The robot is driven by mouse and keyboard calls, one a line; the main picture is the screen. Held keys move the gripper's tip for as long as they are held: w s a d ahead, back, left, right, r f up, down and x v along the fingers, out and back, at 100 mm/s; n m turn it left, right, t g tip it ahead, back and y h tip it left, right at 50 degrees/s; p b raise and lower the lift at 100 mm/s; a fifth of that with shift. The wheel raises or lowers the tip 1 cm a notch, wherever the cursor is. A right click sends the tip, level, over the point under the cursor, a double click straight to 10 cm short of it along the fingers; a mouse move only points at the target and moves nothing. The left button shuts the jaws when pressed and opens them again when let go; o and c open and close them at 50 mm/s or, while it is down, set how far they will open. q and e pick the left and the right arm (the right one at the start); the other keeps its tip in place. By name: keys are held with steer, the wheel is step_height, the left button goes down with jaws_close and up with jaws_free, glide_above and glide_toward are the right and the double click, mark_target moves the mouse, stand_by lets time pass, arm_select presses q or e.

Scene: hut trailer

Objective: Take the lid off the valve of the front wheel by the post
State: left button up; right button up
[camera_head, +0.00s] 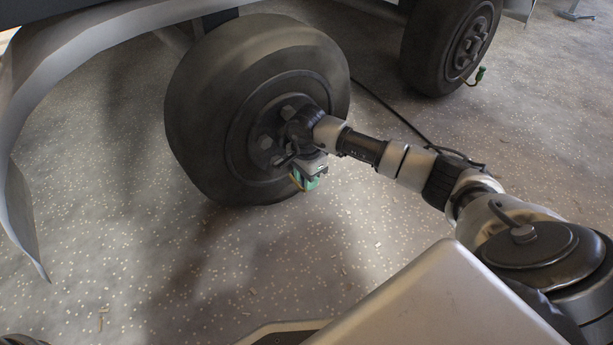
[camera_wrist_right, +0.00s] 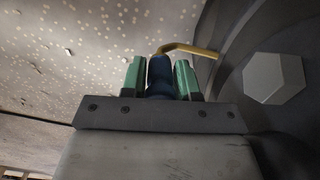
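The front wheel (camera_head: 205,110) is a dark, dusty tyre with a grey hub and large nuts. A bent brass valve stem (camera_wrist_right: 192,50) comes from its hub; a bit of it shows in the head view (camera_head: 296,180). The blue valve lid (camera_wrist_right: 160,72) is at the stem's end, between the green fingers of my right gripper (camera_wrist_right: 161,80). Both fingers appear to touch the lid's sides. In the head view my right gripper (camera_head: 309,181) is at the hub's lower right; the lid is hidden there. My left gripper does not show.
A grey curved fender (camera_head: 30,100) arches at the left. A dark cable (camera_head: 400,118) lies on the speckled floor (camera_head: 130,260), which is mostly clear. A hub nut (camera_wrist_right: 274,79) is close to my right gripper.

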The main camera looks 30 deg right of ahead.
steer(key=c, duration=0.4)
